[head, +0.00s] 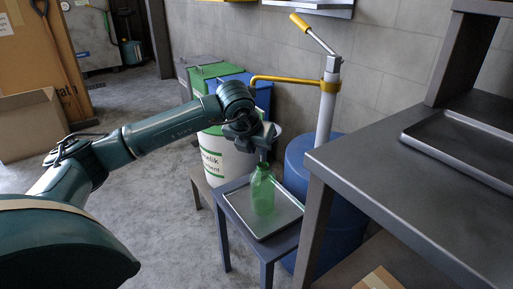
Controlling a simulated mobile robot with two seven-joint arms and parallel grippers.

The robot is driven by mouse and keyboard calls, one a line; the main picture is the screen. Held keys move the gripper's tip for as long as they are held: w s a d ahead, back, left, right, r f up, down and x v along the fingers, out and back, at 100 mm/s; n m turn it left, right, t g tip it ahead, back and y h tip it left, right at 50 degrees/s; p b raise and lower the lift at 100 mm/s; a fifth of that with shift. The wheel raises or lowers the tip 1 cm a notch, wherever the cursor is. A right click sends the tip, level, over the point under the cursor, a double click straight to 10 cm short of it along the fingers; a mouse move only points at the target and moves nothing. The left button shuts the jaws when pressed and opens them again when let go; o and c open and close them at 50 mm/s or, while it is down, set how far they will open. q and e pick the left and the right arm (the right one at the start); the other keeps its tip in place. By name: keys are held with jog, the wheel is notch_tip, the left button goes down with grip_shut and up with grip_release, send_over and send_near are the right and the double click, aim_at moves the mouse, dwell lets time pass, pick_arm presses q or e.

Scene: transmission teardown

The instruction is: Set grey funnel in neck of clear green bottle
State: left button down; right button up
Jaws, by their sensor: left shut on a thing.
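The clear green bottle (263,192) stands upright on a metal tray (291,213) on a small low table. My left gripper (257,135) is right above the bottle's neck, shut on the grey funnel (265,138). The funnel is small in the head view and partly hidden by the gripper. Its lower end is close over the neck, and I cannot tell whether it is inside the neck or just above it. My right gripper is not in view.
A blue drum (344,225) with a yellow-handled pump (328,95) stands behind the tray. White and green drums stand behind the left arm. A grey workbench (405,160) rises close on the right. Cardboard boxes (30,125) are at the far left.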

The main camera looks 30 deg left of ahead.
pick_arm(q)
jog(key=shift+f+b, duration=0.4)
jog(key=shift+b, duration=0.05)
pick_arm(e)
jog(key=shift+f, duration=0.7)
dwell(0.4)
